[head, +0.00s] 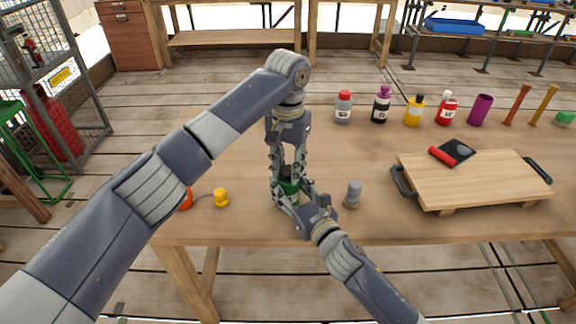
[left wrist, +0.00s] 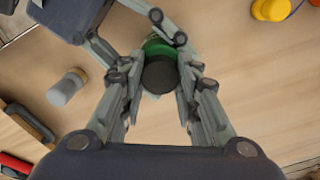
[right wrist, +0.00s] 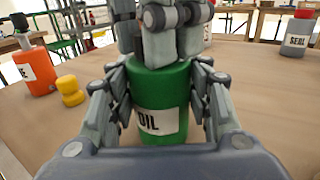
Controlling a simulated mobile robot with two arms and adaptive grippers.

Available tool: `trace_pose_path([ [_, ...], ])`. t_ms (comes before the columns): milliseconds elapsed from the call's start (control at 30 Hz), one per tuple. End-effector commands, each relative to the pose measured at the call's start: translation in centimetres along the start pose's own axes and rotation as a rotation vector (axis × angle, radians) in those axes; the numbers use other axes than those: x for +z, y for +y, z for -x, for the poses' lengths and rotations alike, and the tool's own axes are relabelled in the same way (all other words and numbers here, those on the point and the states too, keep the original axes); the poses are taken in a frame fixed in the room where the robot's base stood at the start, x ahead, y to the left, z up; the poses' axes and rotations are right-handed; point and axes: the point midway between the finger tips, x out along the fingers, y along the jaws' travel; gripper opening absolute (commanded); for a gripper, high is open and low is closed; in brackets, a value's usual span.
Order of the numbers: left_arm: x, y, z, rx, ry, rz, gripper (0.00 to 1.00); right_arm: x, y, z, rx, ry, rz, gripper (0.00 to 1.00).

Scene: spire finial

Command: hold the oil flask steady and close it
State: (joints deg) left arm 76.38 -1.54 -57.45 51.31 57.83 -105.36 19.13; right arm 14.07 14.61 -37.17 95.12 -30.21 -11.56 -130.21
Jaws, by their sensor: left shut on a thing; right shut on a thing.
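The green oil flask (right wrist: 165,90) stands upright on the table, its OIL label facing the right wrist camera. My right gripper (right wrist: 160,110) is shut around its body from the near side. My left gripper (head: 287,172) points down from above and is shut on a dark round cap (left wrist: 160,75). The cap is in line over the flask's top, and green shows just beyond it in the left wrist view. The left fingers hide the flask's mouth in the right wrist view, so I cannot tell whether the cap is seated.
A grey piece (head: 352,195) stands close to the right of the flask. A yellow piece (head: 221,198) and an orange flask (right wrist: 36,70) are to the left. A wooden board (head: 475,180) lies at the right. Several bottles, including a grey one (head: 343,108), line the back.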

Motion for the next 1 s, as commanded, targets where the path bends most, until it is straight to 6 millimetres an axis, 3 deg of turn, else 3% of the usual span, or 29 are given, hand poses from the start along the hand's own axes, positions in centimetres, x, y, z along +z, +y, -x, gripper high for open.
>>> trace_pose_path([
  [500,-0.01,-0.07,-0.1,-0.001,-0.002,-0.938,0.01,-0.04,-0.02,0.01,-0.001,0.001,0.0,0.0],
  [567,-0.01,-0.08,-0.1,-0.001,-0.002,-1.018,0.01,-0.04,-0.02,0.01,-0.001,0.001,0.0,0.0],
  [700,-0.02,-0.1,-0.1,-0.001,-0.002,-1.016,0.01,-0.04,-0.02,0.01,-0.001,0.001,0.0,0.0],
  [733,-0.02,-0.1,-0.09,-0.001,-0.002,-1.016,0.32,-0.04,-0.02,0.01,-0.001,0.001,0.0,0.0],
  [800,-0.02,-0.1,-0.09,-0.001,-0.001,-1.015,0.48,-0.04,-0.03,0.01,-0.001,0.001,0.0,0.0],
  [833,-0.02,-0.1,-0.09,-0.001,-0.001,-1.015,0.53,-0.04,-0.03,0.01,-0.001,0.001,0.0,0.0],
  [1000,-0.03,-0.07,-0.07,-0.001,-0.001,-1.014,0.53,-0.04,-0.02,0.01,0.0,0.001,0.0,0.0],
])
